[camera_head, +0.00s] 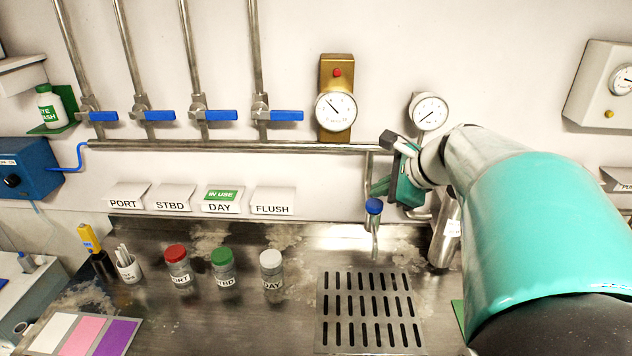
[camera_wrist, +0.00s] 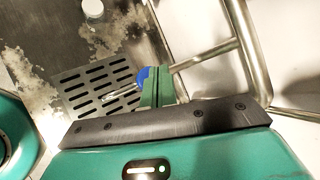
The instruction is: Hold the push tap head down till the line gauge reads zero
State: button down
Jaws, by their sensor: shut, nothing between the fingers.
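The push tap has a blue head (camera_head: 374,206) on a thin metal spout above the drain grille. My gripper (camera_head: 379,188) is shut and empty, its green fingertips just above and beside the blue head. In the wrist view the shut fingers (camera_wrist: 156,88) partly cover the blue head (camera_wrist: 142,76); I cannot tell whether they touch or press it. A round gauge (camera_head: 336,111) on a brass plate has its needle toward the upper left. A second round gauge (camera_head: 430,111) has its needle toward the lower left. Neither dial's figures nor which is the line gauge can be read.
A horizontal pipe (camera_head: 240,147) with several blue-handled valves runs along the wall. Bottles with red (camera_head: 177,266), green (camera_head: 223,268) and white (camera_head: 271,268) caps stand left of the drain grille (camera_head: 322,318). A metal cylinder (camera_head: 445,232) stands close to my arm.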

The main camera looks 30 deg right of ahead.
aim_at(379, 205)
jog(key=shift+r, duration=2.5)
jog(key=shift+a, duration=0.1)
